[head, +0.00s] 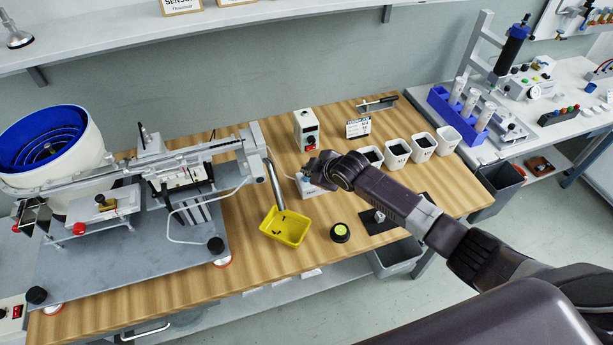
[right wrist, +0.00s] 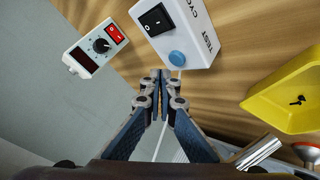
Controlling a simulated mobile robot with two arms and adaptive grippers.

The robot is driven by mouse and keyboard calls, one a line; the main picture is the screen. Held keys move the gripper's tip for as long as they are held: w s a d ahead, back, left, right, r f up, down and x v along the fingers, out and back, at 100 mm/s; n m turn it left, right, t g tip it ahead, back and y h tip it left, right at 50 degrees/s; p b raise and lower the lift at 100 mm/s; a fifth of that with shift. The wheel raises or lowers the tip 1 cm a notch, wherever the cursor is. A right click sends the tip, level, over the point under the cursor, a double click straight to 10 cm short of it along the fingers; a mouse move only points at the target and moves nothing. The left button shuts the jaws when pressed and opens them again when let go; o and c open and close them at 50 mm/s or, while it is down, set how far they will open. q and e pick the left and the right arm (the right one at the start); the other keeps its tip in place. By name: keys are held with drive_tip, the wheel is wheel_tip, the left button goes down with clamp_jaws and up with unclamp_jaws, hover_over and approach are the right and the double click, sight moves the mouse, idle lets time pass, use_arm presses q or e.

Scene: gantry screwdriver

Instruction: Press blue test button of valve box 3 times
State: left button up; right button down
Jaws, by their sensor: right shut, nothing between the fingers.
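The valve box is a white box (right wrist: 186,42) with a black rocker switch (right wrist: 155,19), the word TEST and a round blue button (right wrist: 177,58). In the head view the box (head: 306,189) stands on the wooden table, partly hidden behind my right gripper (head: 314,171). The right gripper (right wrist: 160,76) is shut and empty. In the right wrist view its fingertips are just below and left of the blue button. I cannot tell whether they touch it. My left gripper is not in view.
A controller box with a dial and red switch (right wrist: 97,47) stands near the valve box. A yellow tray (head: 284,228) and a black round item with a yellow top (head: 340,232) lie in front. Several white cups (head: 397,154) stand to the right. The feeder bowl (head: 52,150) is at left.

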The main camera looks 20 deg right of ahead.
sight(307, 180)
wheel_tip(307, 180, up, 4)
drive_tip(key=p, duration=0.3)
drive_tip(key=shift+r+p, duration=0.25)
drive_tip(key=shift+p, duration=0.05)
drive_tip(key=shift+f, duration=0.1)
drive_tip(key=shift+s, duration=0.1)
